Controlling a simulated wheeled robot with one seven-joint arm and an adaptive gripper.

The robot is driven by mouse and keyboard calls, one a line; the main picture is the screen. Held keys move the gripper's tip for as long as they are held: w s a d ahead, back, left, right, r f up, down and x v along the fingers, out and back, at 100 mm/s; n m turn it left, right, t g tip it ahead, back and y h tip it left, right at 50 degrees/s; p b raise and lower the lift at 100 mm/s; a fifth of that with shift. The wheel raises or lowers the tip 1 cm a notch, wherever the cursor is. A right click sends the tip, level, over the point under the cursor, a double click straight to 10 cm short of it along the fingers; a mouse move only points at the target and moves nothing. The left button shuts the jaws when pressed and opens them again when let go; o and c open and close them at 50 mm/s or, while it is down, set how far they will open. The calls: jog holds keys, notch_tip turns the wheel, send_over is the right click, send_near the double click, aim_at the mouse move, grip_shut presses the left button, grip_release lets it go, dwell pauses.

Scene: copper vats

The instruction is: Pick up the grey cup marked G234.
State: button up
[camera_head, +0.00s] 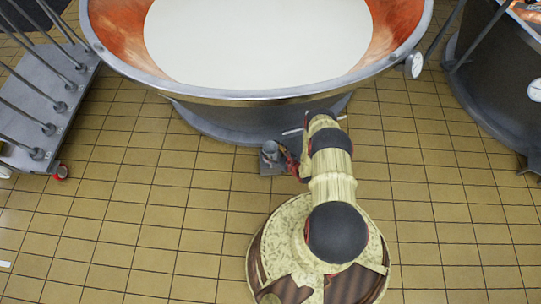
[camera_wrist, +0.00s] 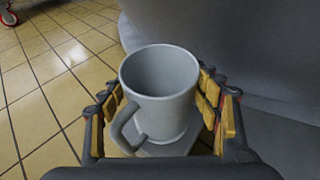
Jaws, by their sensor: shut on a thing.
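The grey cup (camera_wrist: 158,105) stands upright between the two yellow-padded fingers of my gripper (camera_wrist: 163,125) in the wrist view, with its handle towards the lower left. The gripper is shut on the cup, one finger on each side. No G234 mark can be read from here. In the head view the cup (camera_head: 270,148) is small, at the foot of the big vat, over a grey plate (camera_head: 272,168). My gripper (camera_head: 280,156) is beside it there, partly hidden by my arm. I cannot tell whether the cup touches the plate.
A large copper vat (camera_head: 245,97) of white liquid stands just behind the cup. Another vat (camera_head: 490,80) is at the right. A grey wheeled rack (camera_head: 60,95) with upright rods is at the left.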

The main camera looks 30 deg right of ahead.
jog(key=c, duration=0.9)
